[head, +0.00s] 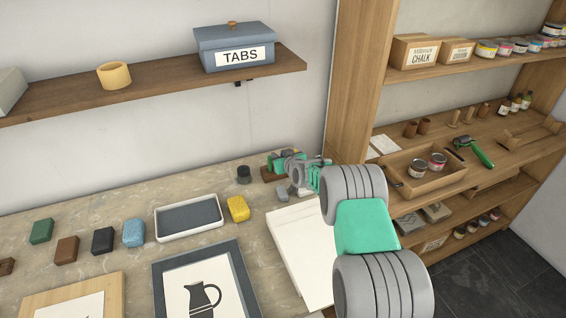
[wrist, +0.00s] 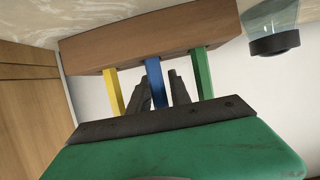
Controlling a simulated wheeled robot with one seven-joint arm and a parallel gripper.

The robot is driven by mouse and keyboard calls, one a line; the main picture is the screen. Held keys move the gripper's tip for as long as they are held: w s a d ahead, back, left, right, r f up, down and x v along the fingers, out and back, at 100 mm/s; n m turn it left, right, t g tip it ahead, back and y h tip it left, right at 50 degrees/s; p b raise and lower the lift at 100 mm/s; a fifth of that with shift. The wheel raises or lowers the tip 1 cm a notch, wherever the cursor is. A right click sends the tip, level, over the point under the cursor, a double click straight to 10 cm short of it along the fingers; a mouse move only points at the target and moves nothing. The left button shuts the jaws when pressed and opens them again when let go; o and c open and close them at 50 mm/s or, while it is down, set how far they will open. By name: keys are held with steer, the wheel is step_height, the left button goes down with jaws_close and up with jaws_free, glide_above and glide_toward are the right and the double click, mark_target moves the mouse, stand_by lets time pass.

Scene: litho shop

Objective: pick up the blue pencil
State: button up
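The blue pencil (wrist: 155,82) stands in a brown wooden block (wrist: 150,38) between a yellow pencil (wrist: 115,92) and a green pencil (wrist: 203,74). My gripper (wrist: 163,85) has its dark fingers on either side of the blue pencil, with a small gap at the right finger; it looks open. Whether the fingers lie at the pencil's depth is hard to tell. In the head view my gripper (head: 282,161) is small at the back of the counter, by the wooden block (head: 270,176); the pencils cannot be made out there.
A dark-based jar (wrist: 274,42) stands close to the block; it also shows as a dark cylinder (head: 243,174) in the head view. White paper (head: 297,245), a grey tray (head: 160,235) and a yellow block (head: 238,209) lie nearer. A wooden shelf unit (head: 355,80) stands right.

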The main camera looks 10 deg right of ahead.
jaws_close()
stand_by(0.4)
steer(key=shift+r, duration=0.15)
steer(key=r, duration=0.1)
steer(key=r+b, duration=0.1)
steer(key=r, duration=0.1)
steer(key=shift+s+d+r, duration=0.1)
steer(key=shift+d+r, duration=0.05)
steer(key=shift+d, duration=0.05)
steer(key=s+d+r+b, duration=0.3)
steer(key=s+d+r, duration=0.5)
steer(key=s+r, duration=0.1)
steer(key=shift+s+d+r+b, duration=0.2)
steer(key=shift+s+d+b, duration=0.2)
steer(key=shift+s, duration=0.35)
